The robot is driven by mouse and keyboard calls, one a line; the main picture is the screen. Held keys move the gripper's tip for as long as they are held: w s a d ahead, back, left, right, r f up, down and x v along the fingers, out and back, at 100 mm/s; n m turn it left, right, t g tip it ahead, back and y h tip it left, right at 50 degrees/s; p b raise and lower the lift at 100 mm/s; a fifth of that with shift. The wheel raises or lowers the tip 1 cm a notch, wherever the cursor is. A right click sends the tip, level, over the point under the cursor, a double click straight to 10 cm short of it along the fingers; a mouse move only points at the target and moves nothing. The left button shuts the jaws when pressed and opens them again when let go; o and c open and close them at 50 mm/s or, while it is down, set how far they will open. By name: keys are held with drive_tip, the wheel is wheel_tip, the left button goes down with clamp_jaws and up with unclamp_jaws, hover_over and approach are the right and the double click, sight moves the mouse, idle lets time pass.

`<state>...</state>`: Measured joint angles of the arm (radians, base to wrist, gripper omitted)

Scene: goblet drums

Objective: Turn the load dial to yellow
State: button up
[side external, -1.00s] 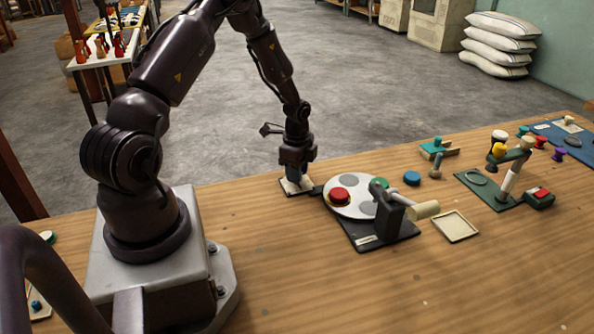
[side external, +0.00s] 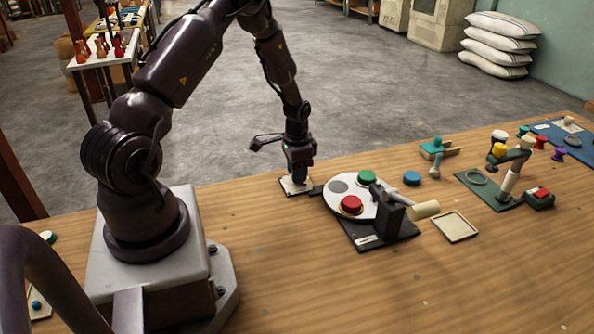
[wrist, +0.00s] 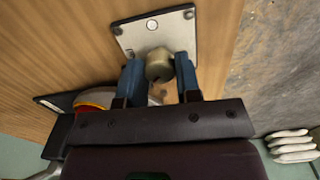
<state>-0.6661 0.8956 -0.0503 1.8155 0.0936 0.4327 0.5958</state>
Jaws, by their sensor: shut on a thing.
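My gripper (side external: 299,176) points down over a small pale plate (side external: 287,187) at the back edge of the table. Its blue fingers (wrist: 158,66) are shut on a tan knob (wrist: 159,69) on that plate, which shows screws in the wrist view (wrist: 127,42). The side view hides the knob behind the fingers. Next to the plate is a white round turntable (side external: 335,199) on a dark base. It carries a red disc (side external: 351,204) at the front and a green disc (side external: 367,177) at the back. In the wrist view a yellow edge (wrist: 93,107) shows beside the red piece.
A black post with a tan mallet-like head (side external: 426,209) stands over the turntable's right side. A beige tray (side external: 455,239) and a blue disc (side external: 412,178) lie to its right. A green-based stand (side external: 490,193) is farther right. The front of the table is clear.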

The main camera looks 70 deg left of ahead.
drive_tip(key=n, duration=0.4)
drive_tip(key=shift+n, duration=0.4)
drive_tip(key=n, duration=0.4)
drive_tip(key=shift+n, duration=0.3)
drive_tip(key=o, duration=0.9)
drive_tip(key=shift+r, duration=0.1)
wheel_tip(320, 180, up, 13)
drive_tip(key=shift+f, duration=0.1)
